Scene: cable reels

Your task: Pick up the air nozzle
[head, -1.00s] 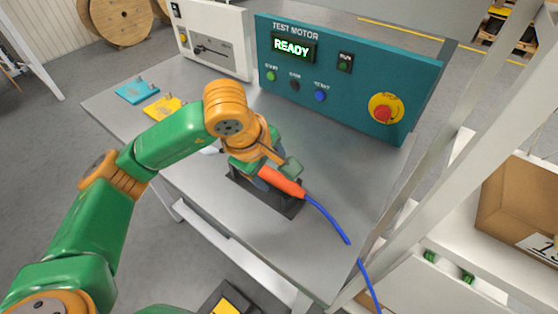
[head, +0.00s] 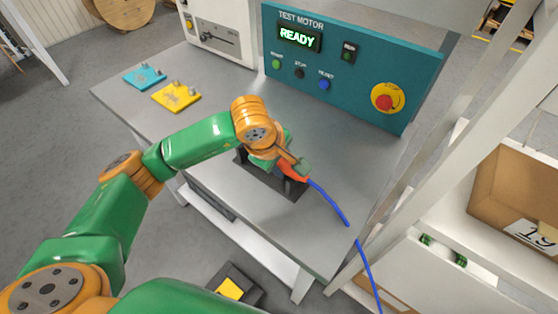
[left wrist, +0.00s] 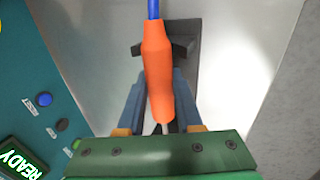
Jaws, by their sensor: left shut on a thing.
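The air nozzle is orange with a blue hose at its end. It shows in the left wrist view (left wrist: 158,65) and partly in the head view (head: 291,171), where my wrist covers much of it. My left gripper (left wrist: 160,105) is shut on the nozzle, with a blue-grey finger on each side of its body. The nozzle is at a dark holder (head: 262,184) on the grey table (head: 340,150). I cannot tell whether it is clear of the holder. My right gripper is not in view.
The blue hose (head: 331,204) runs over the table's right edge. The teal motor panel (head: 345,70) stands behind, with a red stop button (head: 384,102). Teal (head: 146,77) and yellow (head: 177,96) plates lie at the left. A white rack post (head: 420,170) rises at the right.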

